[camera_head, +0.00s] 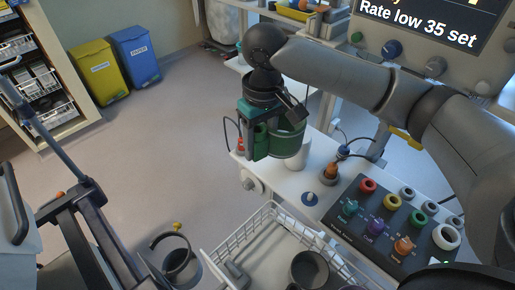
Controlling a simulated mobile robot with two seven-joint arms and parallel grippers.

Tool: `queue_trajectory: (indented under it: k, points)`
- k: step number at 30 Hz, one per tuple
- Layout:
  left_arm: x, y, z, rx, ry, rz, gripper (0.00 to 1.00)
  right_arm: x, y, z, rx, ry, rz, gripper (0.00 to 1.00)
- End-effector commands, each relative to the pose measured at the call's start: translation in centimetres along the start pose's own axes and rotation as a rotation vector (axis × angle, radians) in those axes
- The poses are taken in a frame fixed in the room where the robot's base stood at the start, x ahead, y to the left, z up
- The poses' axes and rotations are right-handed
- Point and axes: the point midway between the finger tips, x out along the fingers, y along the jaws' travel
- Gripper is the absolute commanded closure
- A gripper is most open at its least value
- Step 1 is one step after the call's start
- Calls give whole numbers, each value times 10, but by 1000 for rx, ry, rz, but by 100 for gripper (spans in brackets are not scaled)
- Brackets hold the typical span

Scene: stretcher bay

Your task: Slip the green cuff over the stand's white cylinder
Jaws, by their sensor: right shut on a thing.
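The green cuff (291,142) is in the grip of my right gripper (268,138), at the upper middle of the head view. The gripper points down and is shut on the cuff, with its fingers partly hiding it. The stand's white cylinder (300,157) shows just below and to the right of the cuff, upright on a white top (283,184). The cuff covers the cylinder's upper part in this view. I cannot tell whether it is around the cylinder or only in front of it. My left gripper is not in view.
A black panel (377,245) with several coloured rings stands at the right. Small coloured connectors, including an orange one (331,172), stand near the cylinder. A white wire basket (238,233) is in front. A monitor (437,30) is behind my right arm. Open floor lies left.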

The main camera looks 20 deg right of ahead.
Motion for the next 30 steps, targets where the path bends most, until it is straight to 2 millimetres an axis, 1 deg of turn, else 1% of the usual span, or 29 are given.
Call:
queue_trajectory:
  k: [1,4,7,10,15,18,23,26,30]
  points:
    - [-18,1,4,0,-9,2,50,-9,6,-5,-20,-4,-3,100]
    - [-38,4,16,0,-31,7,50,-10,19,-15,-79,-2,-5,100]
    - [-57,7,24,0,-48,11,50,-9,34,-21,-136,-3,-5,100]
    - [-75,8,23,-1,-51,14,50,-8,51,-24,-196,-5,-2,100]
    - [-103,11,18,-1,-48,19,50,-2,79,-23,-297,-10,4,100]
    - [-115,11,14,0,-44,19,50,2,93,-19,-345,-13,9,100]
    - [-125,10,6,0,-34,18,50,8,108,-14,-399,-19,15,100]
    - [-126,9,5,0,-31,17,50,11,111,-12,-415,-19,18,100]
    - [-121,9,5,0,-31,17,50,16,113,-12,-421,-18,19,100]
